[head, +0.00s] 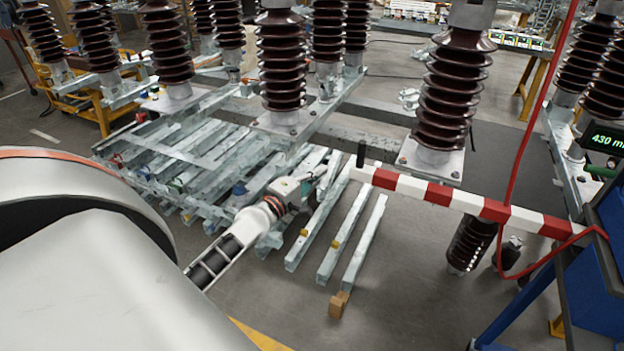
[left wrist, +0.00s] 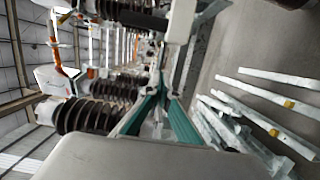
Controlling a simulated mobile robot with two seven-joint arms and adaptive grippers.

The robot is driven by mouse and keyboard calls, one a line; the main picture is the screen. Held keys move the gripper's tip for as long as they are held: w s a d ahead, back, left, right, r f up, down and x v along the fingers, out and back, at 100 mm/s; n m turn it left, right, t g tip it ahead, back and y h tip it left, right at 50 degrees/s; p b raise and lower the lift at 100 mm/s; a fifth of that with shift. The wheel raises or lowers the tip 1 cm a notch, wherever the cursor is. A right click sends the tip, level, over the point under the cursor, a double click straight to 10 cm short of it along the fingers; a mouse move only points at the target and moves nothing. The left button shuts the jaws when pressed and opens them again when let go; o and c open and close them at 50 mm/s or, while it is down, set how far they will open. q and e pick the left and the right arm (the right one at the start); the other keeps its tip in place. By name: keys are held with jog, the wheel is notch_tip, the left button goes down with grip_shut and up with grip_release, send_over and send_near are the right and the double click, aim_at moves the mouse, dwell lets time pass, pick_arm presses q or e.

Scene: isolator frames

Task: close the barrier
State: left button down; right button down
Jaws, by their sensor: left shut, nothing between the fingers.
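The barrier (head: 440,194) is a red and white striped bar. In the head view it runs from the middle to the right, sloping slightly down to the right. A dark upright handle (head: 361,153) stands at its left end. My left gripper (head: 305,181) is shut and empty. It appears just left of the handle and the bar's end, with a visible gap in the picture; the depth between them is hard to judge. In the left wrist view the barrier cannot be made out with certainty. My right gripper is not in view.
Brown ribbed insulators (head: 453,90) on steel frames stand behind the bar. Steel beams (head: 320,225) lie on the floor below my left gripper. A red cable (head: 520,130) hangs across the bar near a blue cart (head: 600,280) at right.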

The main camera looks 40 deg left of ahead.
pick_arm(q)
jog(key=w+d, duration=0.2)
jog(key=w+d+p, duration=0.1)
jog(key=w+d, duration=0.1)
jog(key=shift+w, duration=0.25)
dwell(0.4)
